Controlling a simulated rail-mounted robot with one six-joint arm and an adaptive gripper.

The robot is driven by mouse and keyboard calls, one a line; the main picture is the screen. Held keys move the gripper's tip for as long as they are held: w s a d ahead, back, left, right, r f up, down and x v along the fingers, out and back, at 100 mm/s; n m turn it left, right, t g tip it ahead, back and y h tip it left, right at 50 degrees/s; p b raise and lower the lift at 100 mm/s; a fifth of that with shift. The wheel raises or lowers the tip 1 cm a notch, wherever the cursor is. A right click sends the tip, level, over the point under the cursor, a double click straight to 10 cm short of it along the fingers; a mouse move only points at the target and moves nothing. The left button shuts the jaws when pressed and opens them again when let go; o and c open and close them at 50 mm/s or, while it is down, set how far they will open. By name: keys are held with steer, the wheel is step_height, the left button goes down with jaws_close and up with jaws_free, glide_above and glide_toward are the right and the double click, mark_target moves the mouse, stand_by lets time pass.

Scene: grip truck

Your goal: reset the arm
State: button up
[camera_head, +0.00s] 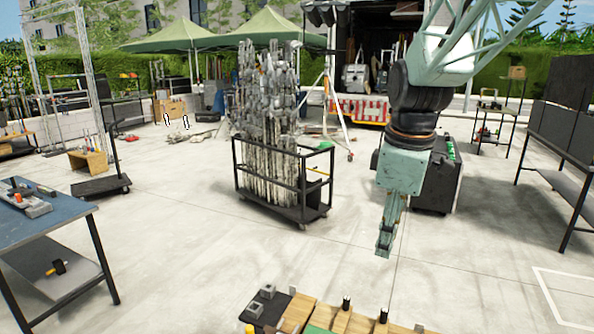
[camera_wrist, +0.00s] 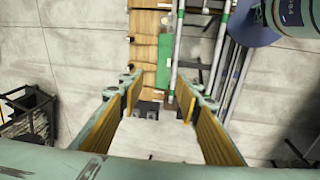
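My arm hangs down on the right side of the head view. My gripper (camera_head: 384,248) points down over the pale floor, above and behind the near wooden work surface (camera_head: 297,309). It is seen nearly edge-on there. In the wrist view my gripper (camera_wrist: 163,98) has its two fingers with yellow pads wide apart. Nothing is held between them. Past the fingertips I see the wooden surface with a green patch, and small dark blocks (camera_wrist: 149,108) near its end.
A black cart (camera_head: 312,200) loaded with upright metal stands is left of my arm. A black case (camera_head: 440,183) stands behind it. A blue-topped table (camera_head: 45,228) is at left, and a dark shelf rack (camera_head: 570,145) at right. Open floor lies between.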

steer(key=s+r+m+t, duration=0.1)
steer(key=s+m, duration=0.5)
steer(key=s, duration=1)
steer(key=s+r+m+t, duration=0.1)
steer(key=s+r+m, duration=0.3)
steer(key=s, duration=1.2)
steer(key=shift+s+d+r+m, duration=0.15)
steer(key=shift+s+d+m, duration=0.3)
steer(key=shift+m, duration=0.85)
steer(key=shift+w, duration=0.1)
step_height(320, 180, down, 8)
steer(key=b, duration=0.8)
steer(key=shift+d, duration=0.1)
